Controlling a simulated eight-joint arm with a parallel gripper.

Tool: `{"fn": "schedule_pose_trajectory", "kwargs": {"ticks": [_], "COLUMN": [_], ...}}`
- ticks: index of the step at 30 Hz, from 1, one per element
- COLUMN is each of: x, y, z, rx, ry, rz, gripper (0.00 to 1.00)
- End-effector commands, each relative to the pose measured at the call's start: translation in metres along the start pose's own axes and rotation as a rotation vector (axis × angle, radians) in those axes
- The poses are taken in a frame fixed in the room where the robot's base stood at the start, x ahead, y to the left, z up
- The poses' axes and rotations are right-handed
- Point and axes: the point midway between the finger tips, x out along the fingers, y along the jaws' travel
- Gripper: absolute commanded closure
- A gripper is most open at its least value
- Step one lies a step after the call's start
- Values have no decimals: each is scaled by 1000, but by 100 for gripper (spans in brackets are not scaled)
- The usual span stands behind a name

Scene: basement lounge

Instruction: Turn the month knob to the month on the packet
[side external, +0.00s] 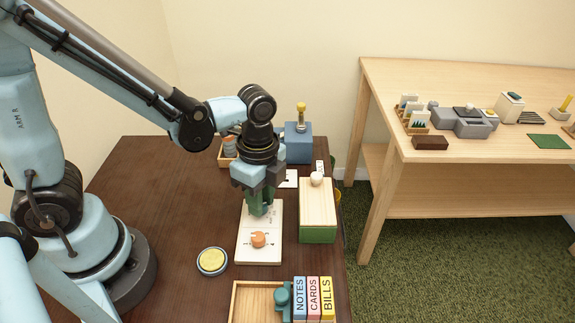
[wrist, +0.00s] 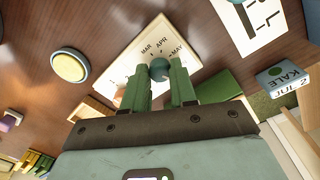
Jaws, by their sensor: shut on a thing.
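The white month board (side external: 247,249) lies on the dark table. My gripper (side external: 262,212) points down over its far half. In the wrist view, my green fingers (wrist: 166,80) are shut on a round teal knob (wrist: 159,66) on the board (wrist: 140,40). MAR, APR and MAY are printed around this knob. The fingers hide the other months, and I cannot tell where the knob points. A second, orange knob (side external: 258,240) sits on the near half of the board.
A wooden-topped green box (side external: 318,215) with a pale round knob stands close right of the board. A yellow-topped disc (side external: 212,261) lies at left. A tray (side external: 236,300) and upright NOTES, CARDS and BILLS files (side external: 313,298) are in front. A blue block (side external: 299,148) stands behind.

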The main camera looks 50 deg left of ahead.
Motion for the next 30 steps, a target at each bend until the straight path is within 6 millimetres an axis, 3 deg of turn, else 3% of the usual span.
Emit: {"fn": "schedule_pose_trajectory", "kwargs": {"ticks": [15, 30], "x": [0, 0], "y": [0, 0], "z": [0, 0], "rx": [351, 423], "ry": [-19, -22], "rz": [0, 0], "gripper": [100, 100]}}
